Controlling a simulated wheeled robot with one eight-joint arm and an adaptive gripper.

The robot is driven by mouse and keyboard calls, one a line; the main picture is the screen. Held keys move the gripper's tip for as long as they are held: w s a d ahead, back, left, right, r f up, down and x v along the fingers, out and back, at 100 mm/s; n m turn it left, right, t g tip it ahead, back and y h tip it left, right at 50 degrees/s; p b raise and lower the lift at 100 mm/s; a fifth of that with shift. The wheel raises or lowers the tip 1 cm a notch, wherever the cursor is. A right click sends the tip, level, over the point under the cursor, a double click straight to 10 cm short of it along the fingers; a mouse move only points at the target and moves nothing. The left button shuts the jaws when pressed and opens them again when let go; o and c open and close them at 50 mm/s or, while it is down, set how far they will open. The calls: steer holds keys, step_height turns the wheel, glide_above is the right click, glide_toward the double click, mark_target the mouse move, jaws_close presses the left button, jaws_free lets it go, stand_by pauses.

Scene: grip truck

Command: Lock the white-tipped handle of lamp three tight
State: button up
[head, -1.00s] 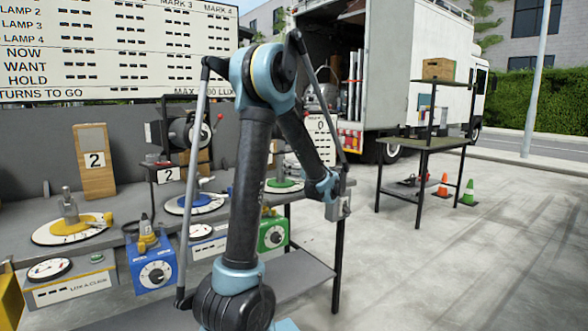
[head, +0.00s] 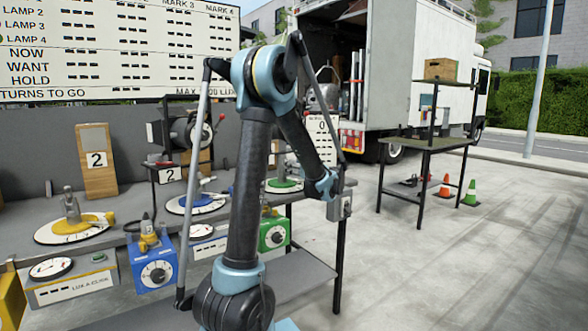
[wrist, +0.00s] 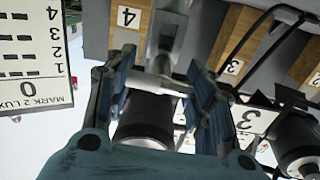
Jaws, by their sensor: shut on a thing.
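In the wrist view my gripper (wrist: 162,95) has its two blue-grey fingers closed on a short pale bar (wrist: 160,80) that runs across between them. The bar looks like a lamp's handle with a pale end. A dark cylindrical lamp body (wrist: 145,118) sits just behind the bar, partly covered by the fingers and my wrist. In the head view my arm hides the gripper and the held lamp; a lamp with a red-tipped lever (head: 190,130) shows left of the arm.
The bench (head: 115,225) carries yellow, blue and green dials (head: 284,185), with a blue box (head: 153,268) and green box (head: 273,235) in front. A wooden board marked 4 (wrist: 130,25) is in the wrist view. A truck (head: 420,60) and open pavement lie right.

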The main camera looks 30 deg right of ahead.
steer(key=m, duration=1.3)
steer(key=shift+m, duration=0.3)
steer(key=m, duration=0.3)
steer(key=shift+f+m, duration=0.1)
steer(key=shift+m, duration=0.2)
steer(key=m, duration=0.8)
steer(key=shift+f, duration=0.1)
steer(key=m, duration=0.4)
steer(key=shift+m, duration=0.3)
steer(key=shift+a+m, duration=0.1)
steer(key=shift+m, duration=1.8)
